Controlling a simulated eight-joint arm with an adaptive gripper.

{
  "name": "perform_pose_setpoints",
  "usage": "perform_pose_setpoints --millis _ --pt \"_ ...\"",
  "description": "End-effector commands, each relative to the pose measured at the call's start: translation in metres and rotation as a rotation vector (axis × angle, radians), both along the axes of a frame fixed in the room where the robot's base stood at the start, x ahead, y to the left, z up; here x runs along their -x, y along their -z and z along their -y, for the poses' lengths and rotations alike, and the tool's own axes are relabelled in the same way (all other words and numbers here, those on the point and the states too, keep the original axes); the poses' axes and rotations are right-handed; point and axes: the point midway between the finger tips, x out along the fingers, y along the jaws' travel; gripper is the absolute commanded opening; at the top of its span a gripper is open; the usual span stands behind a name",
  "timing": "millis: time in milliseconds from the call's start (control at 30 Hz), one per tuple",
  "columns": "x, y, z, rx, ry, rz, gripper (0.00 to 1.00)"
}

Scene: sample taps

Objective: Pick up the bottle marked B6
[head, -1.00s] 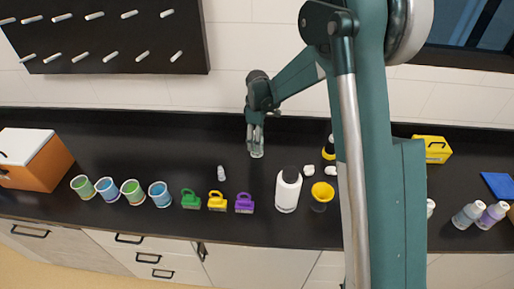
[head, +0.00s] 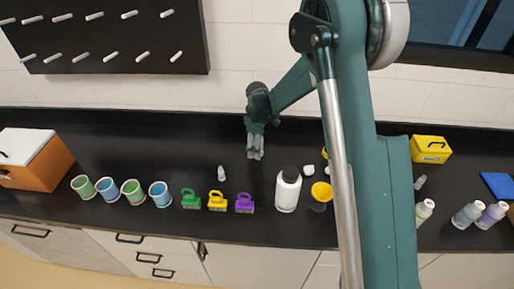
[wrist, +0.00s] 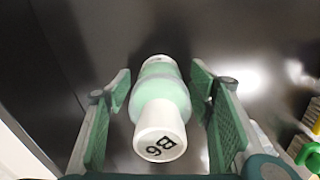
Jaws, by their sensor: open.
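The bottle marked B6 (wrist: 160,115) shows in the wrist view, with a white cap lettered "B6" towards the camera and a pale green body. My gripper (wrist: 161,76) is open, with one green-padded finger on each side of the bottle. A gap shows between the bottle and each finger, so I see no grip on it. In the head view my gripper (head: 255,150) is over the back part of the black counter. The bottle cannot be clearly made out there, as the gripper covers that spot.
A small white-capped vial (head: 221,173) stands in front and left of my gripper. Green, yellow and purple clips (head: 244,204) and a white bottle (head: 288,190) stand nearer the front. Several cups (head: 133,191) are at left. The counter (head: 180,140) behind them is clear.

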Motion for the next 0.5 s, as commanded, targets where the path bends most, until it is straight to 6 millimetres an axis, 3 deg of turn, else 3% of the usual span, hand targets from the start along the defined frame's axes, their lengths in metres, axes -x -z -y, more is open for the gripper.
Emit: perform_pose_setpoints --millis 67,333,500 --pt "0.0000 0.0000 0.0000 0.000 0.000 0.000 0.53" --pt "0.0000 -0.0001 0.0000 0.000 0.000 0.000 0.20" --pt "0.0000 -0.0002 0.0000 0.000 0.000 0.000 0.20"
